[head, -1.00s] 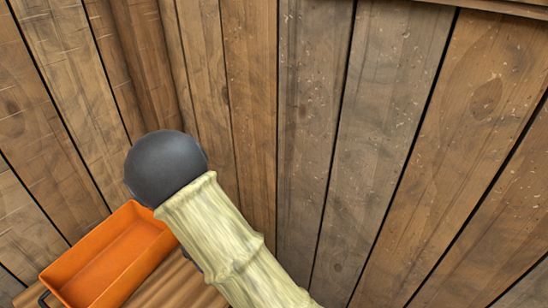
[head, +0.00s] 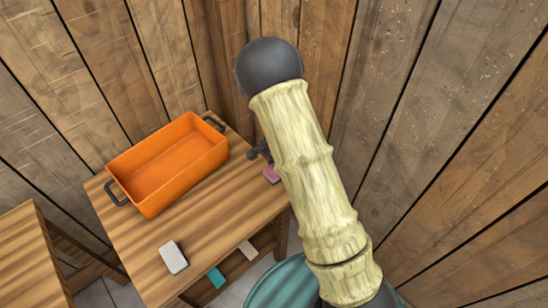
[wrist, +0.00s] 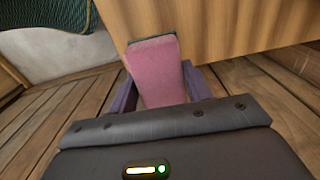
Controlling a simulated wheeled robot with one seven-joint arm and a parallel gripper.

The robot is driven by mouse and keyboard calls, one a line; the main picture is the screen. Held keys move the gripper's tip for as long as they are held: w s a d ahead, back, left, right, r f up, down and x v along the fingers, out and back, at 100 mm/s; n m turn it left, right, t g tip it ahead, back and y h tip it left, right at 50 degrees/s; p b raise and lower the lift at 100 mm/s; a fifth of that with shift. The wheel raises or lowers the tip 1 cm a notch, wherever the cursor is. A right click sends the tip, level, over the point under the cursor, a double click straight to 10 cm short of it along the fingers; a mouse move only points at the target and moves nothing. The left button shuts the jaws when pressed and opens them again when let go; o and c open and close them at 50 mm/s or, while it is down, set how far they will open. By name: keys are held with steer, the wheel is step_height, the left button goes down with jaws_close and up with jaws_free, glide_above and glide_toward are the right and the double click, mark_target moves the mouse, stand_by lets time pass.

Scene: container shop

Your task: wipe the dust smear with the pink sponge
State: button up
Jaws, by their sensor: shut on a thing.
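The pink sponge (wrist: 153,72) is upright between the two fingers of my gripper (wrist: 160,90) in the wrist view. The fingers are shut on its sides. In the head view the sponge (head: 271,174) shows as a small pink patch by the right edge of the wooden table (head: 130,232). My gripper (head: 261,153) there is a small dark shape, partly hidden behind my arm. I cannot make out a dust smear in either current view. The area behind my arm is hidden.
An orange tray (head: 168,163) with dark handles stands at the table's back. A pale grey block (head: 173,257) lies near its front. A teal piece (head: 216,277) and a beige piece (head: 247,250) show below the front edge. Plank walls (head: 455,130) close in behind and right.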

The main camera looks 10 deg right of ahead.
steer(key=d+n, duration=0.1)
steer(key=n, duration=0.1)
steer(key=d+f+n, duration=0.1)
steer(key=n, duration=0.1)
steer(key=w+d+n, duration=0.1)
steer(key=n, duration=0.1)
steer(key=shift+f, duration=0.25)
steer(key=d+n, duration=0.1)
steer(key=n, duration=0.2)
steer(key=w+d+f+n, duration=0.1)
steer(key=n, duration=0.1)
steer(key=shift+d+n, duration=0.3)
steer(key=shift+d, duration=0.05)
steer(key=shift+s+d, duration=0.1)
steer(key=shift+d, duration=0.05)
steer(key=shift+f, duration=0.1)
